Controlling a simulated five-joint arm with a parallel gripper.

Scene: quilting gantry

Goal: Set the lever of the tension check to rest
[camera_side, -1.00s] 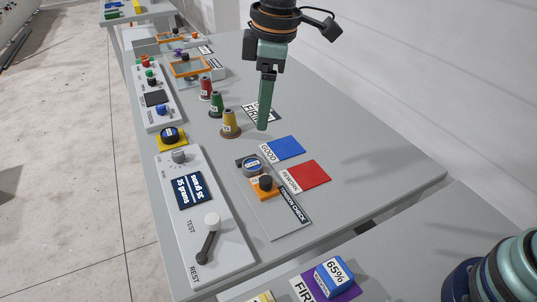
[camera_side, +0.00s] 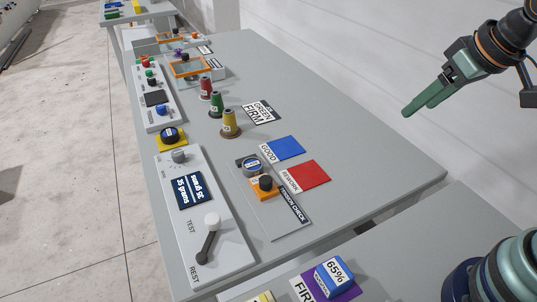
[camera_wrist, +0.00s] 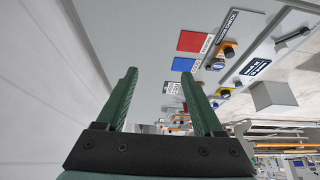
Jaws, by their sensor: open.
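The lever (camera_side: 207,243) is on the grey panel (camera_side: 222,268) at the table's near left end. Its pale round end lies by the word TEST and its dark arm slants down toward REST; I cannot tell which end is the pivot. The panel's display (camera_side: 190,190) reads 35 grams. The tension check plate (camera_side: 272,217) lies to the right, bearing an orange block (camera_side: 263,192) with a dark knob. My gripper (camera_side: 410,110) is up at the right, far from the lever, empty. In the wrist view its fingers (camera_wrist: 160,73) stand apart; the lever (camera_wrist: 292,38) shows at upper right.
Red, green and yellow cones (camera_side: 229,124) stand mid-table. A blue pad (camera_side: 284,148) and a red pad (camera_side: 308,174) lie right of the tension check. A blue-and-white 65% block (camera_side: 333,276) sits on a purple card in front. The table's right side is clear.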

